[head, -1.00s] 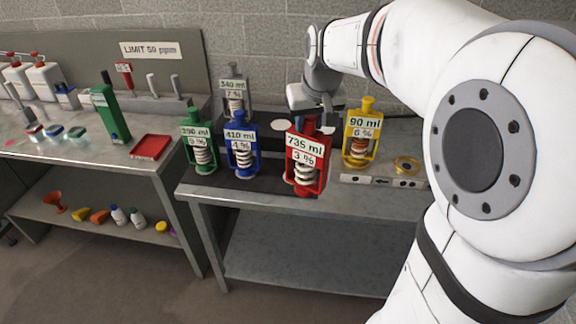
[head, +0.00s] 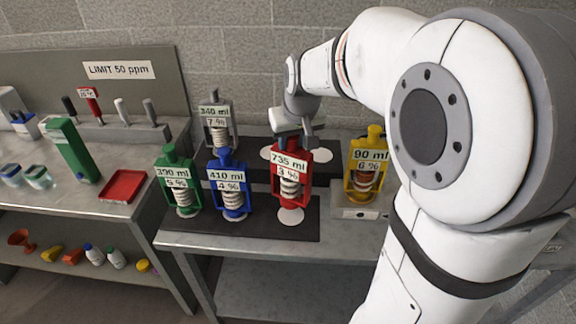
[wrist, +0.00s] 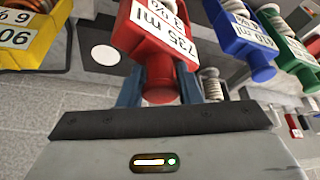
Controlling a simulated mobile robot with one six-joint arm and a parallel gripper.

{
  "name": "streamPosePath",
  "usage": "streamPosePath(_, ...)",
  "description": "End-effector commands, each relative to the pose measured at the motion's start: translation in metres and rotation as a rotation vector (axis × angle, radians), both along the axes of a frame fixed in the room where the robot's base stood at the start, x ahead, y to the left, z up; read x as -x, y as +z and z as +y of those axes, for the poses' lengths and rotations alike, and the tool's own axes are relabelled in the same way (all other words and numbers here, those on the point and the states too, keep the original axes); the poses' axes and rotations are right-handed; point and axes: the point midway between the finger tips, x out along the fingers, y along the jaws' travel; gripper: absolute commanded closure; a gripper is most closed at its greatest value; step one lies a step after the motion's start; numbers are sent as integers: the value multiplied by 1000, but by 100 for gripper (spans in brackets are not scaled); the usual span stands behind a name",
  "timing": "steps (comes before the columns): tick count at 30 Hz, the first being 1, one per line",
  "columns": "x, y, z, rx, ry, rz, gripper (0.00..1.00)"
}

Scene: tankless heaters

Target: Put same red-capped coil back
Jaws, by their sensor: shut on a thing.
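The red-capped coil (head: 291,180), labelled 735 ml and 3 %, hangs upright from my gripper (head: 292,133), which is shut on its top. In the wrist view, the blue-grey fingers of my gripper (wrist: 160,92) flank the red cap (wrist: 160,80). A white disc (head: 290,216) shows on the dark front mat (head: 258,228), just below the coil's base. The coil appears slightly above the mat, but the exact gap is hard to tell.
A blue coil (head: 228,190) and a green coil (head: 178,185) stand left of the red one. A grey coil (head: 216,125) stands behind. A yellow coil (head: 367,170) stands right. Bare white discs (head: 280,153) show on the rear mat.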

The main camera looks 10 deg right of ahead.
Motion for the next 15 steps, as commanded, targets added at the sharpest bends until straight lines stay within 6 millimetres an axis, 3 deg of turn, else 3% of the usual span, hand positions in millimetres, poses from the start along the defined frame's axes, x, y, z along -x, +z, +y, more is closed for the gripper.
streamPosePath(15, -1, -50, 2, 0, 2, -3, 100)
